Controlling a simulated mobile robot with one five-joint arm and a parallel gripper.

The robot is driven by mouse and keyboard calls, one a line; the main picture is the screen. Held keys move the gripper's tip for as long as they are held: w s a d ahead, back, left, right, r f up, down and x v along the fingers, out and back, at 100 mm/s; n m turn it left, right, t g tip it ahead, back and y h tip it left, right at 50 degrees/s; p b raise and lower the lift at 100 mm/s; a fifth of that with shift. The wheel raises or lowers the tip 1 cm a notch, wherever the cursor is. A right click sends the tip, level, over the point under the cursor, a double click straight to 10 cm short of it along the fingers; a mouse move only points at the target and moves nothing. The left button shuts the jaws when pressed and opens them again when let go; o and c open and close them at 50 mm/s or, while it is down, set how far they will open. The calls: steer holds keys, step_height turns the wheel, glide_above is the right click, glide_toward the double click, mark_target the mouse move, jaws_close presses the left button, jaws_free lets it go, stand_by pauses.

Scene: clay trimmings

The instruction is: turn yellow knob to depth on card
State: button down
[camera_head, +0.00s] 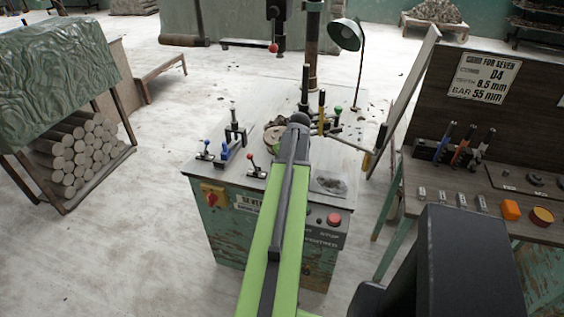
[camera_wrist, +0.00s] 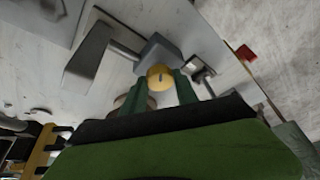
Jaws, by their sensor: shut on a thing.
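The yellow knob (camera_wrist: 160,77) shows in the wrist view, with a dark mark on its face. My gripper (camera_wrist: 163,90) is shut on it, with one green finger on each side. The knob sits against a grey block on the machine. In the head view my green arm hides the knob and the gripper tips. The card (camera_head: 484,78) is on the dark board at the right.
The machine table (camera_head: 330,125) carries upright levers, blue clamps (camera_head: 222,150) and a green lamp (camera_head: 346,35). A red button (camera_head: 334,219) and a red switch (camera_head: 213,195) are on its front. A bench (camera_head: 480,225) with small tools stands right; stacked bars (camera_head: 82,150) lie left.

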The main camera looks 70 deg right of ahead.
stand_by(0.5)
steer(key=c, duration=0.9)
jaws_free()
steer(key=shift+c, duration=0.2)
steer(key=p+v, duration=1.6)
steer(key=v, duration=0.1)
steer(key=shift+r, duration=0.25)
